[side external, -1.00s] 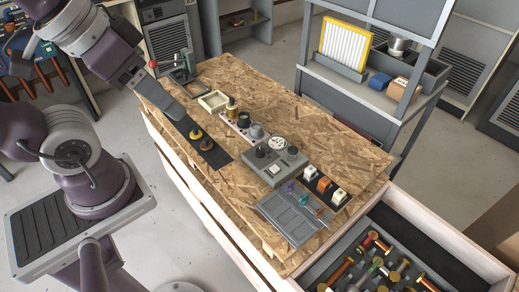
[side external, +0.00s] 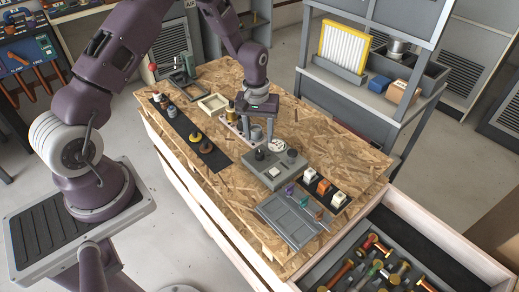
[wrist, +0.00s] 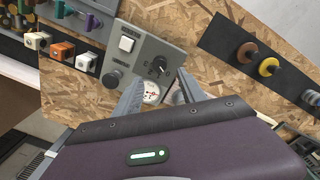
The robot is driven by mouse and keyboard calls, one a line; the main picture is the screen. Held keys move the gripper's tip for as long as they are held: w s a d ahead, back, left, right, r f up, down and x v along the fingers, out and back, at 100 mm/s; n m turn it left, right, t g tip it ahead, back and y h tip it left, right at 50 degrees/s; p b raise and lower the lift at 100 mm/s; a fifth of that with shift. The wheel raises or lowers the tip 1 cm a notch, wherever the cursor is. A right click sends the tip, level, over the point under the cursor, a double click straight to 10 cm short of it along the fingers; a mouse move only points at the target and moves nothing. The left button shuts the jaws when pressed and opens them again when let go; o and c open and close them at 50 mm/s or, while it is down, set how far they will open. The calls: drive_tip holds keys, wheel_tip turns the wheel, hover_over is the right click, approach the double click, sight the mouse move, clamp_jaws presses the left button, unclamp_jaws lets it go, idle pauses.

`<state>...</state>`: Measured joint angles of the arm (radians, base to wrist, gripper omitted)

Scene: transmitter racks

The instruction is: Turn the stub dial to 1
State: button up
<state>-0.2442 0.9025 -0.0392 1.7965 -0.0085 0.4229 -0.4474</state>
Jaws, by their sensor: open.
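A grey control box (side external: 268,174) stands on the wooden table. Its black dial (wrist: 158,67), with a pale pointer mark, appears to be the stub dial; the numbers around it are too small to read. The dial also shows in the side external view (side external: 260,153). My gripper (side external: 258,139) points down near the back of the box, open and empty. In the wrist view its two fingers (wrist: 159,84) lie just short of the dial, apart from it, with a round white gauge (wrist: 152,92) visible between them.
The box also carries a white switch (wrist: 126,43) and a round grey knob (wrist: 112,79). Small white and orange blocks (side external: 323,187) and a grey tray (side external: 292,220) are in front. Bare board lies right of the box.

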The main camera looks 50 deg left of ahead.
sight(260, 152)
wheel_tip(260, 152, down, 7)
drive_tip(key=shift+d+r, duration=0.1)
drive_tip(key=shift+d, duration=0.05)
clamp_jaws()
